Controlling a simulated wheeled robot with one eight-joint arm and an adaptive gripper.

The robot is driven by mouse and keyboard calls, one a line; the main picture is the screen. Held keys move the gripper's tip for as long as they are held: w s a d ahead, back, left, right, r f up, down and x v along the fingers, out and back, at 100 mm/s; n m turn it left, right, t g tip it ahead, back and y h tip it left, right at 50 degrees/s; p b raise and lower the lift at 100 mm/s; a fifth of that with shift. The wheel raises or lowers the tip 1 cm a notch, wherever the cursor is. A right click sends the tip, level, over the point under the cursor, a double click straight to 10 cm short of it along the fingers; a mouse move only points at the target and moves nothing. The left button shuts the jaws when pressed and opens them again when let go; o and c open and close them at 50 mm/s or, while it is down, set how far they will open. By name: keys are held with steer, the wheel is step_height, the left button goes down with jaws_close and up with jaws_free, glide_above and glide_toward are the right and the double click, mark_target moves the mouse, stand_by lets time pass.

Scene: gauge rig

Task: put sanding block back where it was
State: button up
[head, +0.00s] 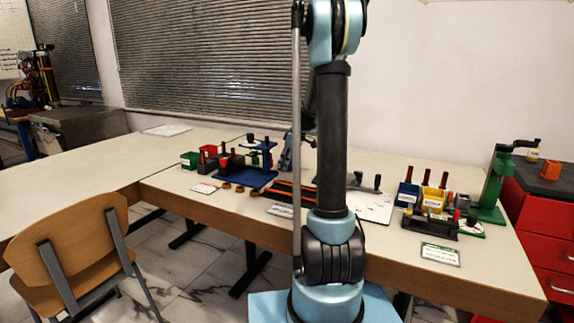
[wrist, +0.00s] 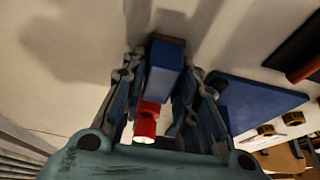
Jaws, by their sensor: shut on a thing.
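My gripper (wrist: 163,66) is shut on a blue block with a dark end face (wrist: 165,54), which I take to be the sanding block. The block sits between the two fingers, close over the pale tabletop, with a shadow beside it. I cannot tell whether it touches the table. In the head view my gripper (head: 287,153) is over the back of the table, partly hidden by my arm, and the block cannot be made out there.
A blue base (head: 247,178) with a fixture stands left of my gripper, near red (head: 208,151) and green bins (head: 189,159). Brown rings (head: 238,188) lie in front. A white board (head: 374,207), blue and yellow bins (head: 434,199) and a green press (head: 492,185) are at right.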

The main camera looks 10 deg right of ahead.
steer(key=o, duration=1.1)
steer(key=v, duration=1.2)
